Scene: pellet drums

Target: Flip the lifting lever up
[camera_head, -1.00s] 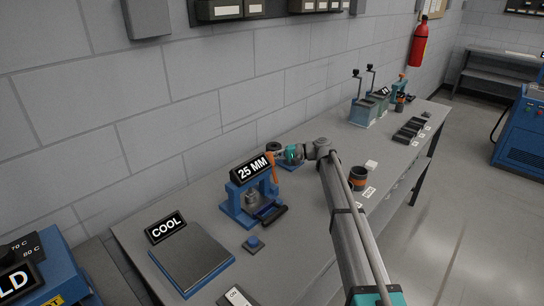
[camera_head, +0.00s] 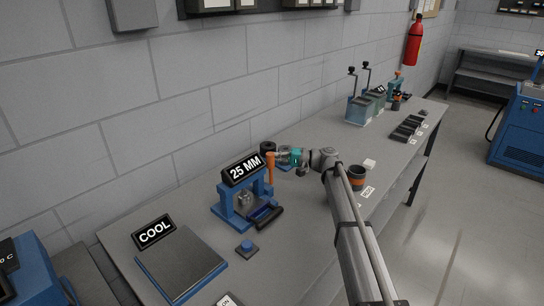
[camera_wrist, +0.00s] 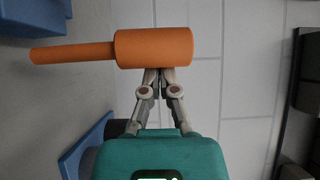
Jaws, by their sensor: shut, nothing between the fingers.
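The lifting lever is an orange handle (camera_head: 270,169) at the right side of the blue press (camera_head: 228,208) with the "25 MM" sign. In the head view it hangs downward. In the wrist view its thick orange grip (camera_wrist: 155,47) lies across the top, with a thinner part reaching left. My gripper (camera_wrist: 160,72) is shut and empty, its fingertips right at the lower edge of the thick grip; I cannot tell if they touch it. In the head view my gripper (camera_head: 279,157) is just right of the lever.
A "COOL" plate (camera_head: 181,264) and a blue button (camera_head: 246,246) are on the bench in front. Dark cylinders (camera_head: 267,149) stand behind my gripper. A dark cup with an orange band (camera_head: 357,178) is to the right. The wall runs close behind the bench.

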